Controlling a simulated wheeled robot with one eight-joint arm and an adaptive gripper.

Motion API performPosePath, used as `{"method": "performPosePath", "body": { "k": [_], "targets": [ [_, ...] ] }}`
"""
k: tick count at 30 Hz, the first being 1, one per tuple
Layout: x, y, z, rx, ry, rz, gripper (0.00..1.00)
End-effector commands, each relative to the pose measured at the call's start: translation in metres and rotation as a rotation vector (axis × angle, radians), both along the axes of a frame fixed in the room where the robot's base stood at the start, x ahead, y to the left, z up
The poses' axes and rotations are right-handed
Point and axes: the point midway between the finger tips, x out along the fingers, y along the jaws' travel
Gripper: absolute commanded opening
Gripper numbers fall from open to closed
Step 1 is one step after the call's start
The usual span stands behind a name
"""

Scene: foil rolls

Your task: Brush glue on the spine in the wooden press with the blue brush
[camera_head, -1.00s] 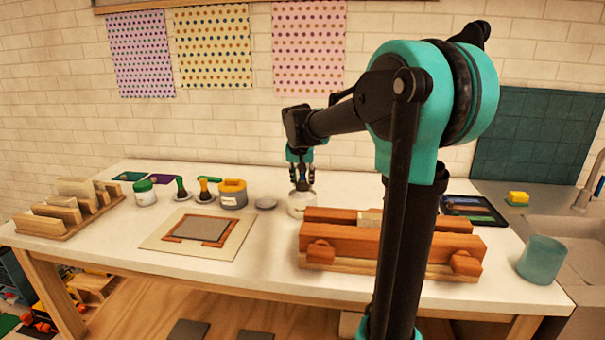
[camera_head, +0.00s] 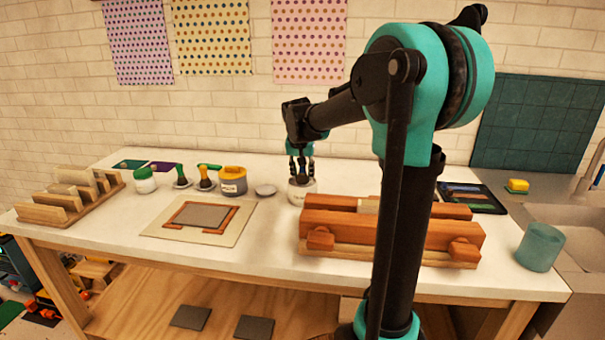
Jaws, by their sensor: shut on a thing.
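My gripper (camera_head: 301,176) points down at the mouth of a white pot (camera_head: 298,198) behind the wooden press. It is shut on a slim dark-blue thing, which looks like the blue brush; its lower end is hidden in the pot. The orange-brown wooden press (camera_head: 390,230) lies on the table to the right, in front of the pot. A pale block (camera_head: 369,206), likely the book with its spine up, shows between the press's bars. My arm hides part of the press and block.
A grey lid (camera_head: 265,190) lies left of the pot. Further left stand a yellow-lidded jar (camera_head: 232,184), green and yellow brushes on small dishes, and a green-lidded jar (camera_head: 145,182). A framed board (camera_head: 199,220) lies in front. A teal cup (camera_head: 539,247) stands right of the press.

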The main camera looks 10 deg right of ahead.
Motion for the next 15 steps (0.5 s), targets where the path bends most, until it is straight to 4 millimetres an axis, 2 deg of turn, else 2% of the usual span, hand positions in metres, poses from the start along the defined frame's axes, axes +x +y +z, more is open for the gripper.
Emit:
{"method": "performPosePath", "body": {
  "k": [15],
  "targets": [
    [0.0001, 0.0000, -0.0043, 0.000, 0.000, 0.000, 0.06]
  ]
}}
